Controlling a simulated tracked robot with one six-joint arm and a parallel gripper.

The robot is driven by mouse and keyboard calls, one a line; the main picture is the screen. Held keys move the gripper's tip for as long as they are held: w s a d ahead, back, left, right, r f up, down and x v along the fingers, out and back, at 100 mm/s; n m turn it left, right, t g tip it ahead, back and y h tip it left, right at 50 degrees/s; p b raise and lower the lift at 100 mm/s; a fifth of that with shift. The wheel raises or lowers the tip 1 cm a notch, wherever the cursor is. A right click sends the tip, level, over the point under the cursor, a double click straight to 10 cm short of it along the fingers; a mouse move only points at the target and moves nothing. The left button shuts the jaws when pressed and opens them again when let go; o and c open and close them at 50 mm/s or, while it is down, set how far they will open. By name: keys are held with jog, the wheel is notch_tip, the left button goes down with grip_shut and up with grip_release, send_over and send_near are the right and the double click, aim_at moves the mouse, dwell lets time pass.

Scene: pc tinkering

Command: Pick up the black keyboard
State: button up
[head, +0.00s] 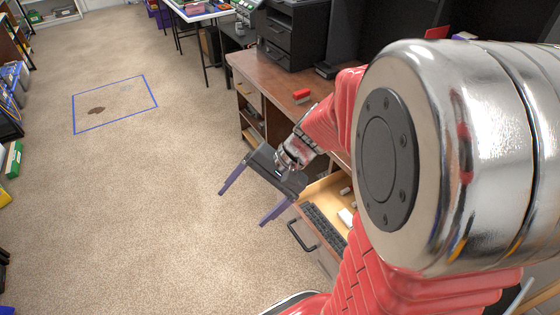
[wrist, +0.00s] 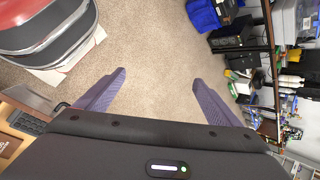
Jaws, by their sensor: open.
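The black keyboard (head: 323,225) lies in an open wooden drawer (head: 318,188) of the desk, just right of my gripper in the head view. Part of it is hidden by my arm there. In the wrist view, what looks like the keyboard (wrist: 28,122) shows at the left edge, partly cut off by the gripper body. My gripper (head: 243,206) is open and empty, with its two purple fingers wide apart. It is in front of the drawer, over the carpet, apart from the keyboard. In the wrist view, only carpet shows between the fingertips (wrist: 159,78).
The brown desk (head: 262,76) carries a black printer (head: 291,35) and a red block (head: 302,95). Small white items (head: 346,217) lie in the drawer by the keyboard. A blue square outline (head: 115,103) marks the carpet. The floor left of my gripper is clear.

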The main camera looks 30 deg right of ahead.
jog(key=w+d+f+m+t+y, duration=0.3)
jog(key=w+d+f+m+t, duration=0.1)
jog(key=w+d+f+m, duration=0.4)
jog(key=m+t+h, duration=0.7)
jog(key=m+h, duration=0.2)
jog(key=m, duration=0.9)
send_over(326, 232)
jog(key=s, duration=0.1)
notch_tip(326, 232, down, 25)
jog(key=shift+s+a+f+h, duration=0.1)
jog(key=shift+s+f+h, duration=0.05)
jog(key=shift+s+h, duration=0.15)
jog(key=shift+f, duration=3.85)
jog(key=shift+w+f, duration=0.45)
jog(key=shift+w, duration=0.35)
